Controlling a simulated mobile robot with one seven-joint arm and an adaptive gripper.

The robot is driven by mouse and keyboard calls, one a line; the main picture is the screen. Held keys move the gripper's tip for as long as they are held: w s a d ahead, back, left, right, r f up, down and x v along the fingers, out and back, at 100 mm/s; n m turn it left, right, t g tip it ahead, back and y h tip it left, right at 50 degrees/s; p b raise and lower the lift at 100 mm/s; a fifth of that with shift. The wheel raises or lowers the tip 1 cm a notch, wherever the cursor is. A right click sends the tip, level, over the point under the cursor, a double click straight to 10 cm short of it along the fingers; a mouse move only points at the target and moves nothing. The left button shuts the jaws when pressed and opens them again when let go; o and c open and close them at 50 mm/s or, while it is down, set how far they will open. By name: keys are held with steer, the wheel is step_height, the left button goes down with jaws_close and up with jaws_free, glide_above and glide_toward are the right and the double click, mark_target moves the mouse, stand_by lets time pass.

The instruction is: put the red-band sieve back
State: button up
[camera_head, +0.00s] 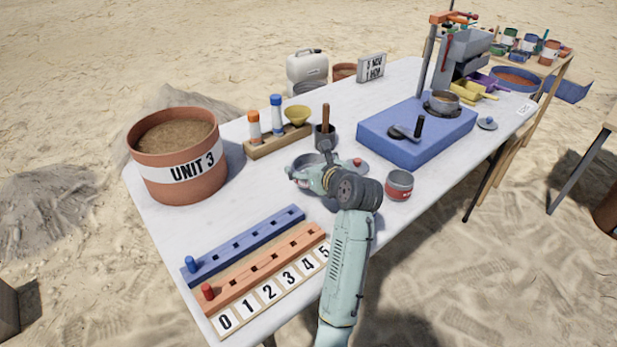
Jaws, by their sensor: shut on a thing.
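My gripper (309,178) is shut at the side of a round grey sieve-like vessel (303,161) over the middle of the table. My fingers and wrist cover its near side, so I cannot see a band on it or tell whether it touches the table. A round grey vessel with a red band (399,186) stands upright on the table, right of my wrist and apart from my gripper. A grey lid with a red knob (352,165) lies behind my wrist, partly hidden.
A blue block (388,146) carries another round vessel (443,103) and a black-handled tool. A wooden rack (277,140), a mortar (325,138) and the UNIT 3 bucket (180,170) stand left and behind. Numbered peg rails (255,270) lie in front. Bare table shows near the left edge.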

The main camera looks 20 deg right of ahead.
step_height(320, 180, down, 4)
steer(key=shift+f, duration=0.2)
steer(key=o, duration=1.2)
steer(key=shift+f, duration=0.1)
steer(key=shift+o, duration=0.2)
steer(key=b+v, duration=0.1)
steer(key=v, duration=1.1)
